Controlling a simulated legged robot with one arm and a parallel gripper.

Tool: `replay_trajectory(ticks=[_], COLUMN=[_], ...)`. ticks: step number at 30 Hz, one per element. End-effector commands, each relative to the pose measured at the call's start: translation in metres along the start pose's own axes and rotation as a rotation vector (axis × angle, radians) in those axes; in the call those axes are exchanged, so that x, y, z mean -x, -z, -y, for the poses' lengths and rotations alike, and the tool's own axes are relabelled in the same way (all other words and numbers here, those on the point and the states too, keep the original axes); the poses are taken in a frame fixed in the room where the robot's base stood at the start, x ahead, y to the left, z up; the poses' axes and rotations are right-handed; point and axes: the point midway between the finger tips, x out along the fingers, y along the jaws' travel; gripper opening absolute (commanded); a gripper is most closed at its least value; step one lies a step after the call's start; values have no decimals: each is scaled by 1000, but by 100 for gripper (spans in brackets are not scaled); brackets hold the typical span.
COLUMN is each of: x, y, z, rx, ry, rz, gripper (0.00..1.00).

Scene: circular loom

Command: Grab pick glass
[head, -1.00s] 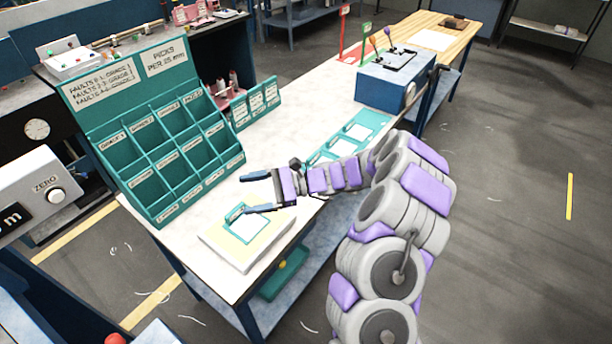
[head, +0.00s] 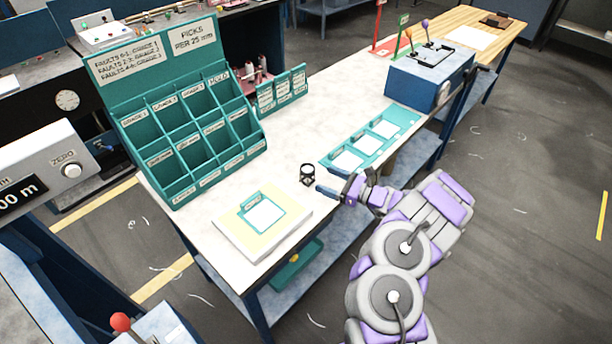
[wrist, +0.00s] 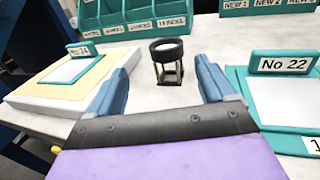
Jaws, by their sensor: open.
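The pick glass (head: 307,174) is a small black-rimmed magnifier on a short open stand. It stands upright on the white bench top, between the yellow pad and the teal card strip. In the wrist view the pick glass (wrist: 167,62) sits just beyond my fingertips, centred between them, with its lens on top and open legs below. My gripper (wrist: 165,80) is open and empty, its two blue fingers spread to either side and short of the glass. In the head view my gripper (head: 328,192) is just right of and nearer than the glass, and one finger largely hides the other.
A yellow pad with a "No 24" card (head: 264,219) lies left of the glass. A teal strip with white cards (head: 372,145) lies to the right. A teal pigeonhole rack (head: 185,130) stands behind. Bare bench surrounds the glass.

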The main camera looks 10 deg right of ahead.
Motion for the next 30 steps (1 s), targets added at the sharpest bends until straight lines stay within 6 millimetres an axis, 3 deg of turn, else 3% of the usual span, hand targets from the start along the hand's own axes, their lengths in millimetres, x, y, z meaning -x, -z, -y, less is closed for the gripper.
replay_trajectory(ticks=[6, 16, 22, 30], x=[-35, -65, -95, -109], y=[3, 1, 6, 3], z=[5, 2, 2, 7], rx=[-4, 0, 2, -2], ry=[-1, 0, -2, 4], rz=[5, 3, -1, 5], gripper=[83, 83, 83, 83])
